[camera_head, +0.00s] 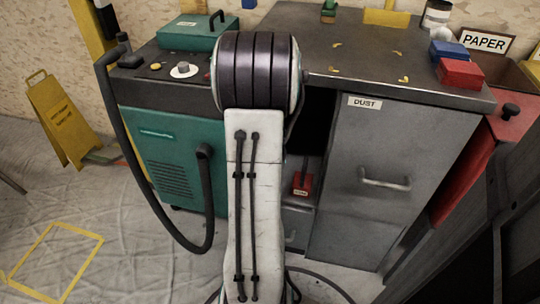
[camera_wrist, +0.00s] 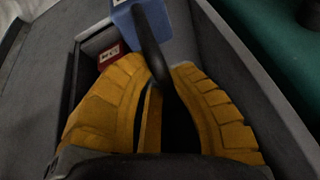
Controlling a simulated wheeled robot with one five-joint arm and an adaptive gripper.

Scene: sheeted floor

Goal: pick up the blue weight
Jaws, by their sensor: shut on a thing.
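The blue weight (camera_wrist: 122,21) shows at the top of the wrist view, with a white label partly in frame and a dark curved handle (camera_wrist: 150,45). My gripper (camera_wrist: 161,70) has yellow ribbed fingers, shut on the dark handle from both sides. The blue weight's far part is cut off by the frame edge. In the head view my arm hides my gripper and the blue weight.
A red weight (camera_head: 302,184) stands in the open bay beside the grey DUST cabinet (camera_head: 375,150); a red labelled thing also shows in the wrist view (camera_wrist: 108,57). The teal machine (camera_head: 170,155) with a black hose stands left. Blue (camera_head: 449,51) and red (camera_head: 460,73) boxes lie on the bench top.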

